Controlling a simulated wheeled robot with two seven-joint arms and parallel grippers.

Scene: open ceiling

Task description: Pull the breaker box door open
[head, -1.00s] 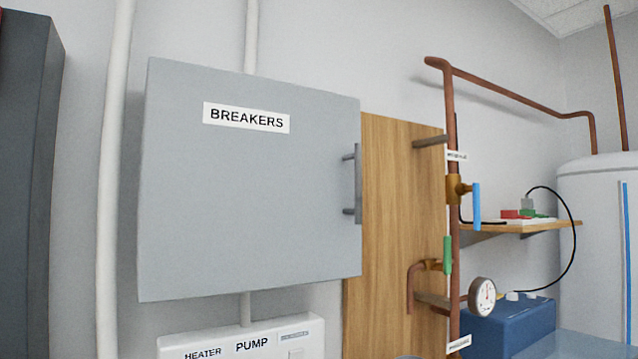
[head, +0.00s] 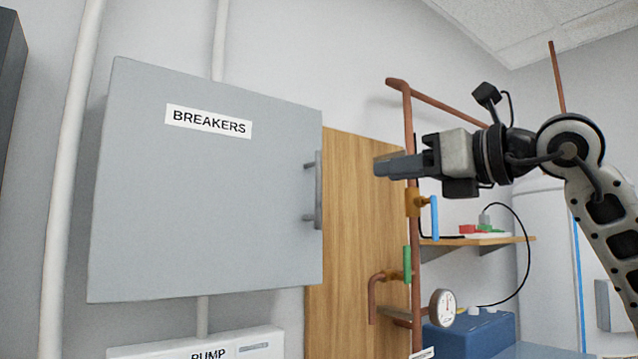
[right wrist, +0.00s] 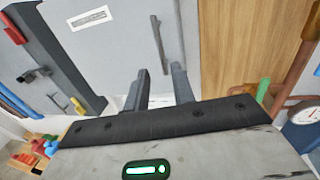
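The grey breaker box door (head: 200,210) carries a "BREAKERS" label and looks shut against its box. Its upright bar handle (head: 316,190) is on the door's right edge. My right gripper (head: 378,167) is in front of the wooden board, to the right of the handle and apart from it. In the right wrist view its two fingers (right wrist: 162,82) stand parted with nothing between them. The handle (right wrist: 158,45) shows there beyond the fingertips, on the grey door (right wrist: 118,50). My left gripper is not in view.
A copper pipe (head: 408,120) with a blue-handled valve (head: 434,215) runs close by my right gripper. A small shelf (head: 480,241), a gauge (head: 442,308) and a blue box (head: 470,335) are at the right. A white pump panel (head: 200,345) is below the door.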

